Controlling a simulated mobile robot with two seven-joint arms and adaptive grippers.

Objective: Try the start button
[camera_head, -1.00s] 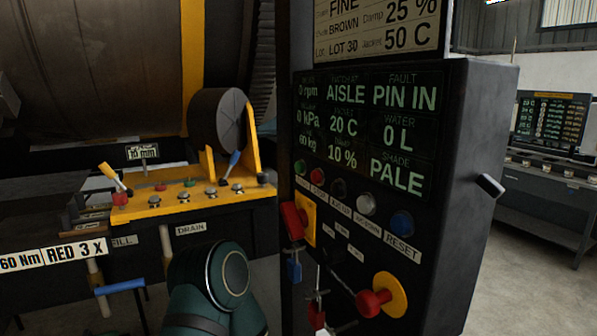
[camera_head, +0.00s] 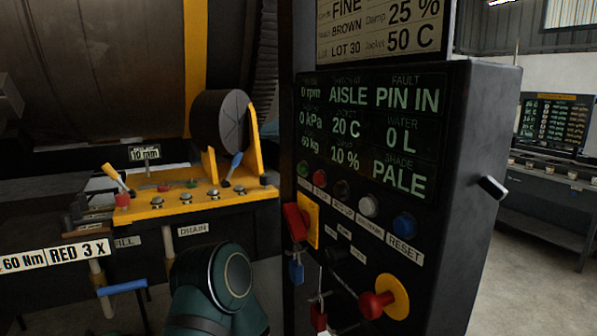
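The black control cabinet (camera_head: 480,130) stands right of centre with a row of round buttons under its display. The green button (camera_head: 303,169) is at the left end of the row; its label is too small to read surely. Beside it are a red button (camera_head: 320,178), a dark button (camera_head: 342,190), a white button (camera_head: 369,206) and a blue button (camera_head: 404,224) labelled RESET. The display (camera_head: 370,130) reads FAULT, PIN IN, with 0 rpm. A teal link of my arm shows at the bottom centre. Neither gripper is in view.
A red switch (camera_head: 296,221) on a yellow plate and a red mushroom knob (camera_head: 375,304) stick out below the buttons. A yellow bracket rail (camera_head: 190,204) with levers and a dark drum are at left. Open floor lies at right.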

